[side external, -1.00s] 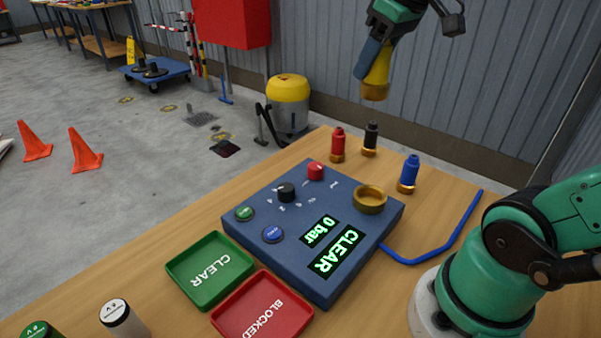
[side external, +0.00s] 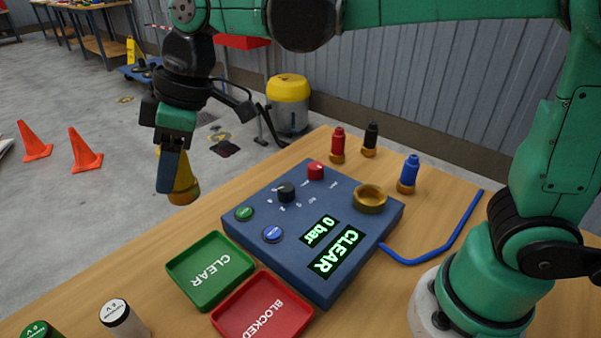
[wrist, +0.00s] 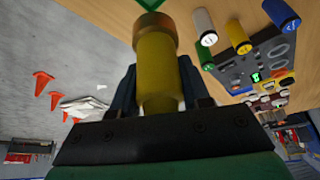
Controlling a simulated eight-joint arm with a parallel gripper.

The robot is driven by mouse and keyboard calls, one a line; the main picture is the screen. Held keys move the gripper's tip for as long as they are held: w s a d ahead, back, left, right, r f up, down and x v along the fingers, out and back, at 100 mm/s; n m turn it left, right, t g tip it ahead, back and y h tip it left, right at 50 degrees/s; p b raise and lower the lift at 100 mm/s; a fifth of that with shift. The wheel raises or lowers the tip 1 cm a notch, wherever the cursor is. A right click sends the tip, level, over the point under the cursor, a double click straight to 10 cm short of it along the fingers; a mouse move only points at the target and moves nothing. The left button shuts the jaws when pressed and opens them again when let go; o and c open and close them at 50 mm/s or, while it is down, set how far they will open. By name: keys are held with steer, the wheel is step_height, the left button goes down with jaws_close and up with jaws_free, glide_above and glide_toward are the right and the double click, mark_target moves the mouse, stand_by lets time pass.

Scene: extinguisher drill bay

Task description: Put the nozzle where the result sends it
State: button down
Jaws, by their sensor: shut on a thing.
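The yellow nozzle with a brass end (side external: 184,188) is held in my gripper (side external: 172,172), which is shut on it, brass end down. It is in the air to the upper left of the green CLEAR tray (side external: 196,292). It also shows large in the wrist view (wrist: 157,70), between the fingers. The red BLOCKED tray (side external: 264,312) lies beside the green one. The blue test panel (side external: 290,262) shows "0 bar" and "CLEAR" on its lit display (side external: 336,251). The panel's brass socket (side external: 370,197) is empty.
Red (side external: 338,146), black (side external: 371,139) and blue (side external: 409,174) nozzles stand behind the panel. A blue hose (side external: 432,246) lies at its right. White-topped (side external: 120,318) and green-topped (side external: 38,330) cylinders stand at the front left. The table's left edge is near my gripper.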

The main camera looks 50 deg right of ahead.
step_height(320, 180, down, 16)
steer(key=shift+r, duration=0.15)
stand_by(0.3)
steer(key=shift+c, duration=2.1)
jaws_free()
steer(key=v, duration=1.2)
steer(key=s+d+m+t+h, duration=0.2)
steer(key=d+m, duration=0.3)
steer(key=d, duration=0.2)
steer(key=s+d+m+t+h, duration=0.1)
steer(key=s+d+m+t, duration=0.1)
steer(key=d+m, duration=0.4)
steer(key=shift+s+d+f+t+h, duration=0.3)
steer(key=shift+s+d+h, duration=0.15)
steer(key=shift+s, duration=0.3)
